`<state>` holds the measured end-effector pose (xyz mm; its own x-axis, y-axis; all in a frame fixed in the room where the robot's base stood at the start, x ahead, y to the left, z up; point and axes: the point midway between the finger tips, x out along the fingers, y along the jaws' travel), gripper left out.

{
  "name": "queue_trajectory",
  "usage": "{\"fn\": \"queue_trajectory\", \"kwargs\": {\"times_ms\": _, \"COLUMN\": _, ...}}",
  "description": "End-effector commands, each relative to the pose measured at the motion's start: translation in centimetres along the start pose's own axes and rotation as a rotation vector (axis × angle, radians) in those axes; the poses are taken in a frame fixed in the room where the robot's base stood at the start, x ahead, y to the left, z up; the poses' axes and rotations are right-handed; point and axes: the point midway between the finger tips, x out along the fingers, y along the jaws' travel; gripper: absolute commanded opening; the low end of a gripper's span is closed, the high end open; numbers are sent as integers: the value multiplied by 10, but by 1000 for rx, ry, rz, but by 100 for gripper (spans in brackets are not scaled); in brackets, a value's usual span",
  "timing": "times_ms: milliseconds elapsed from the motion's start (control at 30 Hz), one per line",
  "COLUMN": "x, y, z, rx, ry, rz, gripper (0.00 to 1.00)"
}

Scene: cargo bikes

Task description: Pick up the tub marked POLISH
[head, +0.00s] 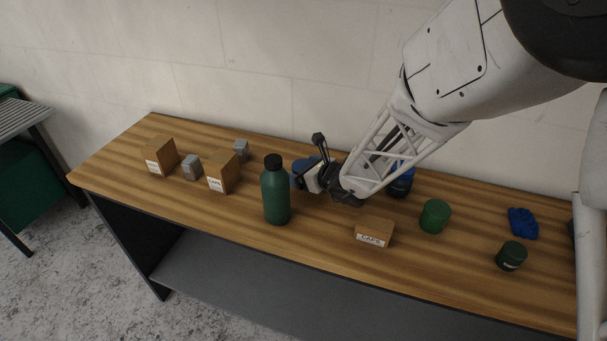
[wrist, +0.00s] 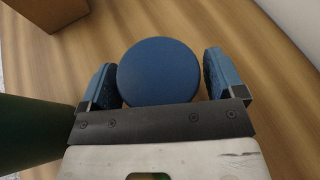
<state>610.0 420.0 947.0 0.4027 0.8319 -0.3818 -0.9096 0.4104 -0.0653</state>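A blue tub with a round lid (wrist: 158,70) stands between the two blue-padded fingers of my gripper (wrist: 160,76) in the wrist view, with a narrow gap on each side. In the head view this blue tub (head: 299,171) is partly hidden behind my gripper (head: 311,166), beside the green bottle. My gripper is open. A second blue tub (head: 402,184) is partly hidden by my arm. A green tub (head: 435,216) and a dark green tub (head: 511,255) stand to the right. I cannot read POLISH on any tub.
A green bottle (head: 275,193) stands close to the left of my gripper. Cardboard boxes (head: 224,171) (head: 161,156) (head: 374,233), grey blocks (head: 191,167) (head: 241,150) and a blue crumpled cloth or glove (head: 523,223) also lie on the wooden bench (head: 330,246). A wall rises behind.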

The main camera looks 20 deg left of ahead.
Motion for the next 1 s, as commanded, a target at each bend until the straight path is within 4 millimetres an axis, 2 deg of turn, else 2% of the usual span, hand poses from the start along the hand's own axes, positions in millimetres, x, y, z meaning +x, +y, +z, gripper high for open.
{"fn": "queue_trajectory", "kwargs": {"times_ms": 33, "x": 0, "y": 0, "z": 0, "rx": 0, "ry": 0, "rz": 0, "gripper": 80}}
{"fn": "queue_trajectory", "kwargs": {"times_ms": 300, "x": 0, "y": 0, "z": 0, "rx": 0, "ry": 0, "rz": 0, "gripper": 40}}
{"fn": "queue_trajectory", "kwargs": {"times_ms": 733, "x": -2, "y": -1, "z": 6, "rx": -1, "ry": -1, "rz": -1, "gripper": 40}}
{"fn": "queue_trajectory", "kwargs": {"times_ms": 1000, "x": -12, "y": -2, "z": 30, "rx": -2, "ry": -3, "rz": -1, "gripper": 40}}
